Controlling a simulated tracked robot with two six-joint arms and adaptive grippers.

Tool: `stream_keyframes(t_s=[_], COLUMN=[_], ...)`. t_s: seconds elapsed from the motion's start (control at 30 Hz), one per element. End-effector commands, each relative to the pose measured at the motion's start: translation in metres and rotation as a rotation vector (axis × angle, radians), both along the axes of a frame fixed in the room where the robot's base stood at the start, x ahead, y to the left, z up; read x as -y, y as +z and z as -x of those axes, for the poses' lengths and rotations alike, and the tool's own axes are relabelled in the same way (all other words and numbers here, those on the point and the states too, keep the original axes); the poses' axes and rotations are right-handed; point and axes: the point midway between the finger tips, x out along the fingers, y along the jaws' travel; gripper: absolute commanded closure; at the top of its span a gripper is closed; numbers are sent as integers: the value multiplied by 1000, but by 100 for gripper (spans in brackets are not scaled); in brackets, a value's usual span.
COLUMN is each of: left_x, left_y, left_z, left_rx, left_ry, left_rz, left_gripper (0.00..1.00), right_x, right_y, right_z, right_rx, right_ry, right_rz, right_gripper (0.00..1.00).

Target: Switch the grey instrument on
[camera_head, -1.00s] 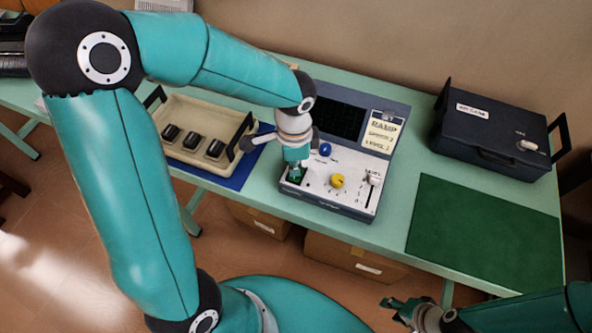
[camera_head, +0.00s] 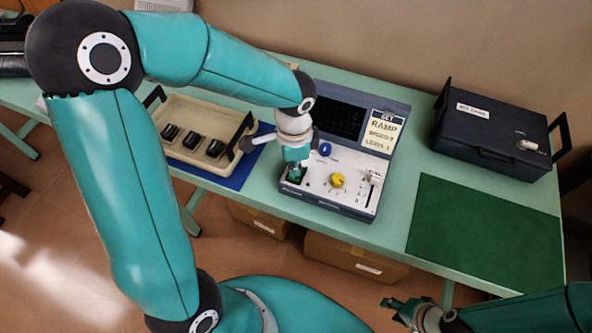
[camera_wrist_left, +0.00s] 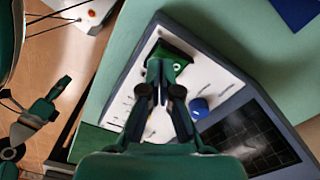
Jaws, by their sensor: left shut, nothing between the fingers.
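The grey instrument (camera_head: 345,207) stands on the green table. Its white sloping panel has a yellow knob (camera_head: 337,181), a blue knob (camera_head: 325,149), which also shows in the wrist view (camera_wrist_left: 200,108), and a small lever (camera_head: 373,177) at the right. A green rocker switch (camera_wrist_left: 182,66) in a dark frame sits at the panel's left end. My left gripper (camera_head: 295,174) is shut and empty, pointing down at the switch. Its fingertips (camera_wrist_left: 164,68) overlap the rocker in the wrist view; contact is unclear. My right gripper (camera_head: 395,304) is low at the right, away from the instrument; its jaw state is unclear.
A beige tray (camera_head: 178,158) with several black pieces lies left of the instrument on a blue mat (camera_head: 233,180). A dark case (camera_head: 480,132) stands at the back right. A bare green mat (camera_head: 485,235) lies in front of it. Boxes are under the table.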

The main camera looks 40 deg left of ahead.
Motion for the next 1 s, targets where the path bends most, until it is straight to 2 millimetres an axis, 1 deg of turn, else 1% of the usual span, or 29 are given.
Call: stream_keyframes(t_s=[1.0], left_x=[-1], left_y=[-16], left_z=[1], left_rx=[0], left_ry=[2], left_rz=[0], left_gripper=[100], right_x=[0], right_y=[-14], right_z=[0], right_rx=[0], right_ry=[0], right_rz=[0], right_gripper=[60])
